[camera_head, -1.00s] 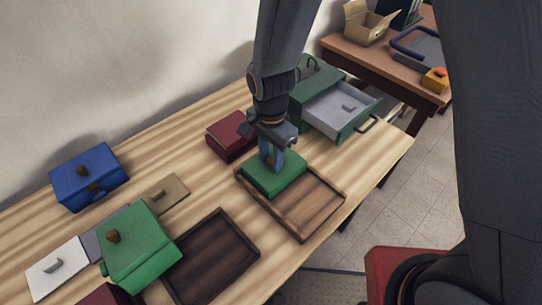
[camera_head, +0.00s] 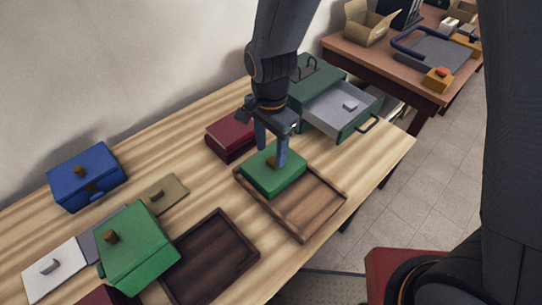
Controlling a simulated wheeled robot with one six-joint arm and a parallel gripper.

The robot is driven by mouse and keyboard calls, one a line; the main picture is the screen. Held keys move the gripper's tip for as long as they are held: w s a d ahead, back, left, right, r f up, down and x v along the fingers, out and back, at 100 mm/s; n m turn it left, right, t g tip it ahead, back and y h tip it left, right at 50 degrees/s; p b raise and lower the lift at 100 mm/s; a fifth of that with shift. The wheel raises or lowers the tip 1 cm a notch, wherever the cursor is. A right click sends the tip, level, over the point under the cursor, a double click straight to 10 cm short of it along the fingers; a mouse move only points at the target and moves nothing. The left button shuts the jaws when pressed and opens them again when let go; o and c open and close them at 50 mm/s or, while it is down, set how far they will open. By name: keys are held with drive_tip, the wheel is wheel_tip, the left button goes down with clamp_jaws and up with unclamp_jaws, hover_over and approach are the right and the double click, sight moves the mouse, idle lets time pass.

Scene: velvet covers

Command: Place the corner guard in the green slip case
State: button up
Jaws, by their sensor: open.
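My gripper (camera_head: 272,153) is open, with its fingers apart around the brown knob of a green block or cover (camera_head: 270,176) that lies in the left part of a wooden tray (camera_head: 318,198). A second green box (camera_head: 138,250) with a brown knob stands at the front left. A dark green cabinet (camera_head: 315,80) stands at the back with its grey-lined drawer (camera_head: 338,106) pulled out; a small grey piece (camera_head: 350,106) lies in it. I cannot tell which green thing is the slip case, nor pick out the corner guard for sure.
A dark red box (camera_head: 230,137) stands just left of my gripper. A blue box (camera_head: 88,178), a tan plate (camera_head: 163,193), a white plate (camera_head: 54,270) and an empty dark tray (camera_head: 212,258) are further left. Another table (camera_head: 400,72) stands behind at the right.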

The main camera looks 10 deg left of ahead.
sight(271, 162)
wheel_tip(271, 162, up, 9)
drive_tip(key=b, duration=0.2)
drive_tip(key=s+d+f+n+t, duration=0.1)
drive_tip(key=d+n, duration=0.7)
drive_tip(key=d, duration=1.7)
drive_tip(key=shift+s+f+t, duration=0.15)
drive_tip(key=shift+s+t, duration=0.15)
drive_tip(key=shift+t, duration=0.1)
drive_tip(key=shift+d+f+b, duration=0.25)
drive_tip(key=shift+f+b, duration=0.2)
drive_tip(key=shift+f, duration=0.1)
drive_tip(key=shift+d+f+b, duration=0.2)
drive_tip(key=shift+f+b, duration=0.2)
drive_tip(key=shift+f, duration=0.15)
